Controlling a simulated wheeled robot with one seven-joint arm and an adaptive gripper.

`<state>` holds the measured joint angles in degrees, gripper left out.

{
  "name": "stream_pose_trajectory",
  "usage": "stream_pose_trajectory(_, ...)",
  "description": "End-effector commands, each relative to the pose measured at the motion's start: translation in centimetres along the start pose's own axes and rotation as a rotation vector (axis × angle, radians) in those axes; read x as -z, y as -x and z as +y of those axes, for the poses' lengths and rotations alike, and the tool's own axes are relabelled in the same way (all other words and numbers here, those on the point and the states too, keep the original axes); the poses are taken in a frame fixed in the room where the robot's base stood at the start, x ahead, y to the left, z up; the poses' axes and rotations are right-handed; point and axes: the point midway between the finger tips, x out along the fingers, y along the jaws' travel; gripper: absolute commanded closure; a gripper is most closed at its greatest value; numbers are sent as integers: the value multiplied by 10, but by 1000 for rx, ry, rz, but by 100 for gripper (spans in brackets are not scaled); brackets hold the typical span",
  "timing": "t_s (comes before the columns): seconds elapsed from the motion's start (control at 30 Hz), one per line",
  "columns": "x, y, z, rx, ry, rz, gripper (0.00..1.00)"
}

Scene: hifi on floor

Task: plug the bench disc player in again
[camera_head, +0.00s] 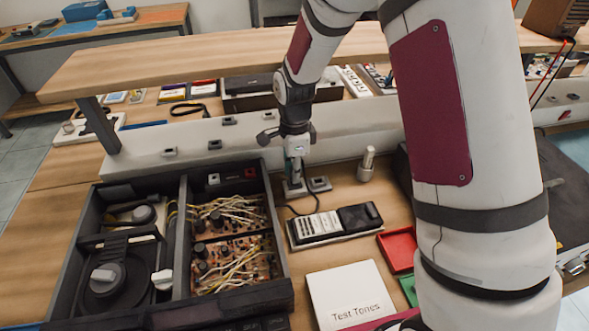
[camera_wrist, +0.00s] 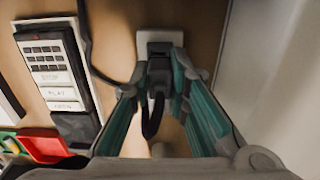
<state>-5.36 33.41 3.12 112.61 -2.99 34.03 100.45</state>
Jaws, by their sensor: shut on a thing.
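The disc player (camera_head: 277,228) stands open on the bench, with its disc mechanism at left and wired circuit boards at right. My gripper (camera_head: 296,158) points down just beyond its right back corner. In the wrist view my gripper (camera_wrist: 160,88) is shut on a dark plug (camera_wrist: 159,76), with a black cord (camera_wrist: 151,122) curving away from it. The plug lines up with a pale socket plate (camera_wrist: 147,36) with a dark part; whether it is seated or just above cannot be told. In the head view the fingers hide most of the plug.
A keypad unit (camera_head: 320,226) marked STOP, PLAY and OPEN in the wrist view lies right of the player. Another small plate (camera_head: 320,184), a small cylinder (camera_head: 366,166), a Test Tones booklet (camera_head: 352,296) and a red tray (camera_head: 396,250) are near. A raised shelf (camera_head: 200,62) spans behind.

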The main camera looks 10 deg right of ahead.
Motion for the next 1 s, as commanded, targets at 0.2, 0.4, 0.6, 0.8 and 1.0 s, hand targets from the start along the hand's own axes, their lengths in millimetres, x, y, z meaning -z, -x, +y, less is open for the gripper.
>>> stream_pose_trajectory(0.2, 0, -3, 0, 0, 0, 0, 100)
stream_pose_trajectory(0.4, 0, -5, 0, -1, 0, 0, 100)
stream_pose_trajectory(0.6, 0, -7, 0, -1, 0, 0, 100)
stream_pose_trajectory(0.8, 0, -9, 0, -1, 0, 0, 100)
stream_pose_trajectory(1.0, 0, -11, 0, -1, 0, 1, 100)
